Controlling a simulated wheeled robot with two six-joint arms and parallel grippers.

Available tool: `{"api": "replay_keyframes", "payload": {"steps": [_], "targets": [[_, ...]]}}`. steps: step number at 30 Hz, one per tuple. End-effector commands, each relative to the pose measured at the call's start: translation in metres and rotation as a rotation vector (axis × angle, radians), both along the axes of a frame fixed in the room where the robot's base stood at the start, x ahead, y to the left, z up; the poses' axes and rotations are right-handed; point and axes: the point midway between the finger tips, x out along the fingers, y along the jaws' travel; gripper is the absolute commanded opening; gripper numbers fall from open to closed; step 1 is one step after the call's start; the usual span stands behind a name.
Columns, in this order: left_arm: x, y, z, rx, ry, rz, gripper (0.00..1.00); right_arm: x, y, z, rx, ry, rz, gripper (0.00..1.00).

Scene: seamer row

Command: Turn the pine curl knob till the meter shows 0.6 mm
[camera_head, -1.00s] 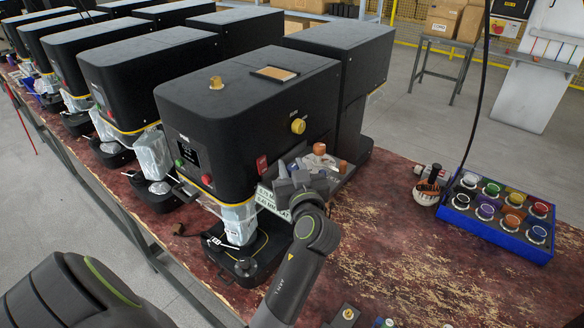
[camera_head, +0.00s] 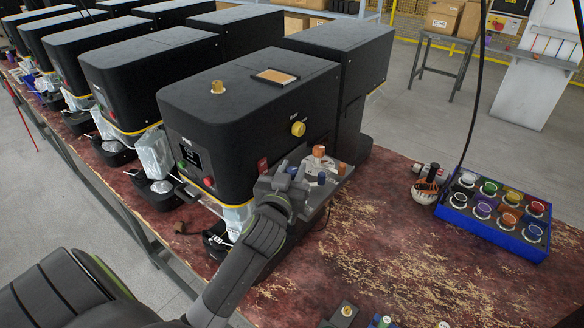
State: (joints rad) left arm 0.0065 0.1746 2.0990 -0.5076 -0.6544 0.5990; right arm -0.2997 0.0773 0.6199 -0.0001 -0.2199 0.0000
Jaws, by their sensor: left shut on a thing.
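My left gripper (camera_head: 284,172) is at the control bracket (camera_head: 335,185) on the right side of the nearest seamer (camera_head: 240,110). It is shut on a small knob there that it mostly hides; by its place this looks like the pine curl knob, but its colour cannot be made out. An orange knob (camera_head: 319,151), a blue knob (camera_head: 321,178) and a brown-orange knob (camera_head: 342,168) show beside the gripper on the bracket. A dark display (camera_head: 190,156) is on the seamer's front; its figures are too small to read. My right gripper is out of view.
A red button (camera_head: 208,182) and a yellow knob (camera_head: 298,129) are on the seamer. The red worn tabletop (camera_head: 370,255) between is mostly clear.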

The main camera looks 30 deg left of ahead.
Motion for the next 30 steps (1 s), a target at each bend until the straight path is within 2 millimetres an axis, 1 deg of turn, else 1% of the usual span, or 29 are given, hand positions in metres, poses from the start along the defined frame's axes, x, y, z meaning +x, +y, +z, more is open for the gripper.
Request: {"api": "replay_keyframes", "payload": {"steps": [3,9,26,27,30], "targets": [[0.0000,0.0008,0.0014,0.005,-0.003,-0.061,0.05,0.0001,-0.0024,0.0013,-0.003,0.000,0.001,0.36],[0.0004,0.0001,0.0015,0.003,-0.004,-0.129,0.05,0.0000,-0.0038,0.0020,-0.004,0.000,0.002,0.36],[0.0006,-0.0003,0.0017,0.002,-0.004,-0.158,0.05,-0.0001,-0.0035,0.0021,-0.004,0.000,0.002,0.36],[0.0006,-0.0003,0.0017,0.002,-0.004,-0.158,0.32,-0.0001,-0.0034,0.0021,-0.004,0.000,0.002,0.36],[0.0005,-0.0003,0.0014,0.002,-0.004,-0.157,0.45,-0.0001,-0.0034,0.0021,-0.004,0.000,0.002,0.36]]}}
